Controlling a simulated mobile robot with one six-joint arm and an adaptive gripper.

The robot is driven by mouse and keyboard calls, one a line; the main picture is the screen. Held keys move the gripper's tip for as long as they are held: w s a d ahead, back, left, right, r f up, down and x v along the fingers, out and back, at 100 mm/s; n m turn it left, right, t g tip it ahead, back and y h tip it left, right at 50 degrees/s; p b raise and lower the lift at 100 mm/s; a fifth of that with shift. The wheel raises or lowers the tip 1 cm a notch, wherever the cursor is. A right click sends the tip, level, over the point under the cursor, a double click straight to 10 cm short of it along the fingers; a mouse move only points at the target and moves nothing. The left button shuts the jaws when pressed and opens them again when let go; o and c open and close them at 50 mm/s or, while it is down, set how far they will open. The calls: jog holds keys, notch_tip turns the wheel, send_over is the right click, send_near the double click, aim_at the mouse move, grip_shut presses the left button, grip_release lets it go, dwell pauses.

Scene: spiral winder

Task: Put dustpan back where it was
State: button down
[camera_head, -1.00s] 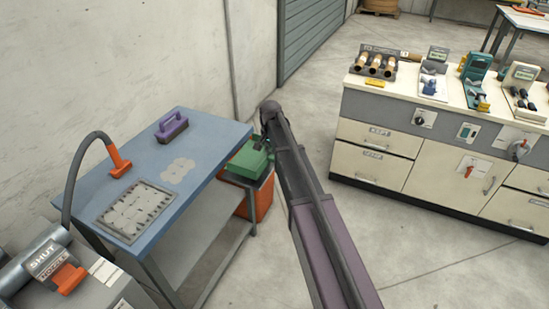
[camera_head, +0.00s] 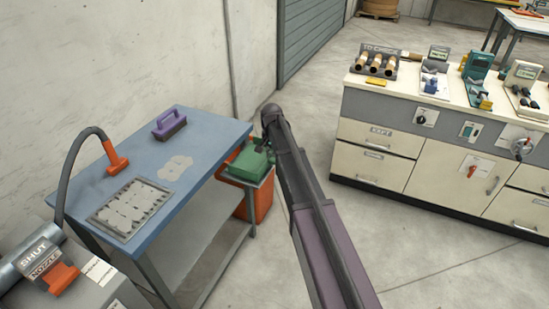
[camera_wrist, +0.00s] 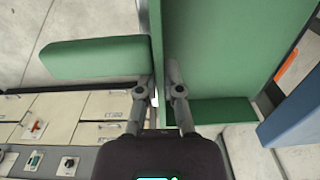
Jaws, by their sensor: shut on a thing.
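The green dustpan (camera_head: 248,164) is at the right end of the blue table, low beside its edge, by a grey ledge above an orange bin. In the wrist view the dustpan (camera_wrist: 228,45) is a broad green panel on the right, with another green part on the left. My gripper (camera_wrist: 160,80) is shut on a thin part of the dustpan between these green faces. In the head view my arm hides the gripper's fingertips. I cannot tell whether the dustpan rests on the ledge or hangs just above it.
The blue table (camera_head: 215,140) holds a purple brush (camera_head: 168,122), a perforated plate (camera_head: 130,208) and an orange-ended hose (camera_head: 116,160). The orange bin (camera_head: 262,198) stands beside it. A white cabinet (camera_head: 440,155) with several devices stands at right. Floor between is clear.

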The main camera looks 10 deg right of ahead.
jog(key=shift+f, duration=0.2)
jog(key=c, duration=0.8)
grip_release()
jog(key=shift+r, duration=0.1)
jog(key=shift+r, duration=0.2)
notch_tip(320, 180, up, 12)
jog(key=p, duration=1.2)
jog(key=shift+s, duration=0.1)
